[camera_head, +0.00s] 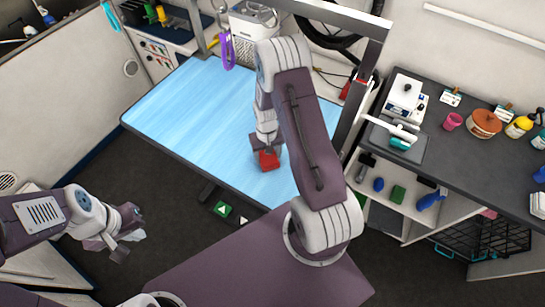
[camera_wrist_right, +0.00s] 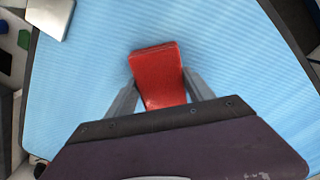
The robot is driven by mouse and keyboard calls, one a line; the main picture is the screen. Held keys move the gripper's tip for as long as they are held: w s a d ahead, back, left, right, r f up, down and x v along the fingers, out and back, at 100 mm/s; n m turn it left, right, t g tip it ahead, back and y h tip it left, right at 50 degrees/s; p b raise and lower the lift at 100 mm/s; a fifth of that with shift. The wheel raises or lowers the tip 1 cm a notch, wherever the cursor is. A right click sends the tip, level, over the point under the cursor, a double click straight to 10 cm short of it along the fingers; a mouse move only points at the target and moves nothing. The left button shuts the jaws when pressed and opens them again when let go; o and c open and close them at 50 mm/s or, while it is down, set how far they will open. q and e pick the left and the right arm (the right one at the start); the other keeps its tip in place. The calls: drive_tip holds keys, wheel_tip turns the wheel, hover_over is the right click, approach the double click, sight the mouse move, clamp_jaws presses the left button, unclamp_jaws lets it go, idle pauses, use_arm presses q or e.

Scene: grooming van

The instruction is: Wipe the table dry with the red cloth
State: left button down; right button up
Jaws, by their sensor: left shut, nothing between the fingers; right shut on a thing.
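The red cloth (camera_head: 268,160) is a small folded block on the light blue table (camera_head: 185,100), near the front edge. My right gripper (camera_head: 265,148) is shut on it from above. In the right wrist view the cloth (camera_wrist_right: 157,72) sticks out between the two fingers (camera_wrist_right: 158,95) over the blue table top (camera_wrist_right: 240,60). I cannot tell how firmly the cloth touches the surface. No clear water patches show; the surface has pale streaks. My left gripper (camera_head: 122,243) is shut and empty, low over the floor at the left, away from the table.
A metal frame post (camera_head: 362,90) rises at the table's right side. A dark counter (camera_head: 455,150) with a scale (camera_head: 404,95), a pink cup (camera_head: 453,121) and bottles stands to the right. A purple loop (camera_head: 227,50) hangs at the back. Most of the table top is clear.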

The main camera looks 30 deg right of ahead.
sight(239, 145)
drive_tip(key=shift+w+a+f+b, duration=0.1)
drive_tip(key=shift+w+a, duration=0.2)
drive_tip(key=shift+w, duration=0.3)
drive_tip(key=shift+w+a+r+b, duration=0.1)
drive_tip(key=shift+w+a, duration=0.2)
drive_tip(key=shift+w, duration=0.25)
drive_tip(key=shift+w+a+f+b, duration=0.1)
drive_tip(key=shift+w+a, duration=0.2)
drive_tip(key=shift+w, duration=0.3)
drive_tip(key=shift+w+a, duration=0.35)
drive_tip(key=shift+w, duration=0.3)
drive_tip(key=shift+w+a, duration=0.3)
drive_tip(key=shift+w, duration=0.3)
drive_tip(key=shift+w+a+b, duration=0.2)
drive_tip(key=shift+w+a, duration=0.05)
drive_tip(key=shift+w, duration=0.25)
drive_tip(key=shift+w+a+b, duration=0.2)
drive_tip(key=shift+w, duration=0.25)
drive_tip(key=shift+w+a, duration=0.3)
drive_tip(key=shift+w, duration=0.2)
drive_tip(key=shift+w+a+f+b, duration=0.1)
drive_tip(key=shift+w+a+b, duration=0.25)
drive_tip(key=shift+w, duration=0.2)
drive_tip(key=shift+w+a+b, duration=0.2)
drive_tip(key=shift+w+b, duration=0.1)
drive_tip(key=shift+w, duration=0.25)
drive_tip(key=shift+w+a, duration=0.2)
drive_tip(key=shift+w, duration=0.05)
